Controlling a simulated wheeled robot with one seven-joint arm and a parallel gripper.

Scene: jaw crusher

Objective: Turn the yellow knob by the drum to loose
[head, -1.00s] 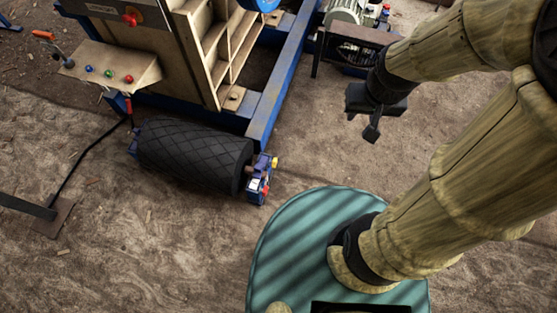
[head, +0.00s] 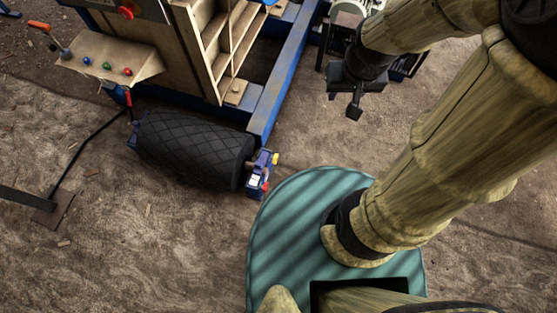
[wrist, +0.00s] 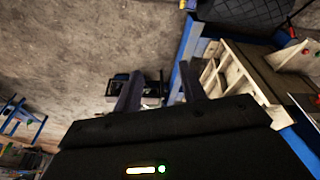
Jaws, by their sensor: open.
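The black ridged drum (head: 195,150) lies across the foot of the blue frame in the head view. At its right end is a blue bracket (head: 258,178) with a small yellow knob (head: 275,158) at its upper right and red parts lower down. My gripper (head: 355,108) hangs in the air to the right of the knob and higher in the picture, well apart from it. In the wrist view my gripper (wrist: 160,84) shows two spread fingers with nothing between them. The drum (wrist: 250,10) shows at that view's top right. The knob's pointer position is too small to read.
A blue beam (head: 285,80) runs between the drum and my gripper. A control panel (head: 110,62) with coloured buttons stands at the upper left, and a motor (head: 350,15) is behind my gripper. Bare ground (head: 310,140) lies right of the knob.

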